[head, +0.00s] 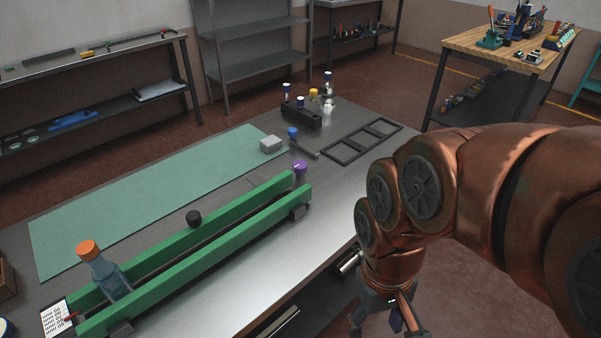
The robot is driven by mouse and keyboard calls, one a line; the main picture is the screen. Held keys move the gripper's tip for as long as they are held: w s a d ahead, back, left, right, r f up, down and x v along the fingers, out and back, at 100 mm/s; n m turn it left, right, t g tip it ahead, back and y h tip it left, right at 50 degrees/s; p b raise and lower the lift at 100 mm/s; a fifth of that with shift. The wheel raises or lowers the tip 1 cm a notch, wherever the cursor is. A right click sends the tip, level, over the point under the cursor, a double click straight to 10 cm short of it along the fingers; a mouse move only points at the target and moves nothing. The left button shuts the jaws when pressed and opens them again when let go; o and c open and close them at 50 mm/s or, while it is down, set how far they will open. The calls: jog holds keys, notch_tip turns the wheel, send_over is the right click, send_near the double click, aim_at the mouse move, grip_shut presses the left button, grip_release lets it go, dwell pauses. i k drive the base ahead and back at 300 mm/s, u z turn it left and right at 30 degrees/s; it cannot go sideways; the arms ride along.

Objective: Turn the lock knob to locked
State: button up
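A short black round knob (193,218) stands at the back green rail, left of the middle of the bench. A purple-topped piece (300,168) stands near the right end of the rails. I cannot tell for certain which is the lock knob, and no lock marking is readable. My gripper (388,328) hangs at the bottom, off the bench's right front edge and well apart from both. Its fingertips are cut off by the picture's lower edge, so its opening is hidden.
Two long green rails (210,256) lie on the metal bench, with an orange-capped bottle (104,270) between them at left. A green mat (150,190), grey block (270,144), black rack (300,115) and black frame (362,141) lie behind. Bare metal lies front right.

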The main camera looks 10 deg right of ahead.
aim_at(299, 167)
jog(key=z, duration=0.05)
jog(key=k, duration=0.5)
jog(key=z, duration=0.9)
jog(key=i, duration=0.85)
jog(key=u, duration=2.05)
